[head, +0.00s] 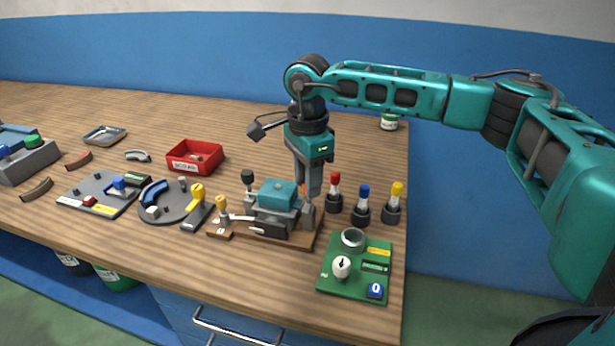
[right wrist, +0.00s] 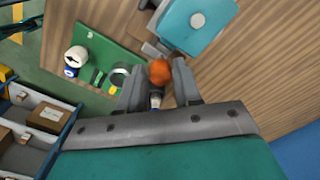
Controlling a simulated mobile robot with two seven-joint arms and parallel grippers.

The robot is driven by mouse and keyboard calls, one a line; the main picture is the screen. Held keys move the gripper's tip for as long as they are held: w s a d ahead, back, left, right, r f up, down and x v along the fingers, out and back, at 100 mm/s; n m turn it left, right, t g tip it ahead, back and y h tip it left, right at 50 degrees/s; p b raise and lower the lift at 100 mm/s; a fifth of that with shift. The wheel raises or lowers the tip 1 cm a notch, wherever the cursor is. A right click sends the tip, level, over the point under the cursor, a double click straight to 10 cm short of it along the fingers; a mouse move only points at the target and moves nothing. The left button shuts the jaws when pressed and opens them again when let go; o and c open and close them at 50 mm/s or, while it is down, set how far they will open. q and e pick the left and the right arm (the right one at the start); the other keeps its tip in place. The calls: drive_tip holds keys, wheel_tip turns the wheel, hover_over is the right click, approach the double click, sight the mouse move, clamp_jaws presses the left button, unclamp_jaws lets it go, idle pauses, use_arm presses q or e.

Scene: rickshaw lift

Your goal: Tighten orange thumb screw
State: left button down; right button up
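The orange thumb screw (right wrist: 160,72) shows as a round orange knob between the fingertips of my right gripper (right wrist: 159,75) in the right wrist view. A narrow gap seems to remain beside the knob, so the fingers look open around it. In the head view only a sliver of orange (head: 302,188) shows beside the fingers. My right gripper (head: 309,190) points down there, at the right side of a teal-topped grey clamp fixture (head: 277,194) on a wooden base. The fingers hide most of the screw. My left gripper is not in view.
Red, blue and yellow-topped posts (head: 362,203) stand close right of the gripper. A green board (head: 358,268) lies in front, near the table edge. A red bin (head: 194,158), a round grey plate (head: 176,203) and other parts lie left. The back of the table is mostly clear.

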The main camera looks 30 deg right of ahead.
clamp_jaws()
drive_tip(key=m, duration=0.3)
drive_tip(key=shift+m, duration=0.3)
drive_tip(key=m, duration=0.3)
drive_tip(key=shift+w+m, duration=0.1)
drive_tip(key=shift+m, duration=0.2)
drive_tip(key=m+p, duration=0.1)
drive_tip(key=m, duration=0.4)
drive_tip(key=shift+d+m+p, duration=0.15)
drive_tip(key=shift+m+p, duration=0.3)
drive_tip(key=shift+m, duration=2.35)
drive_tip(key=shift+w, duration=0.1)
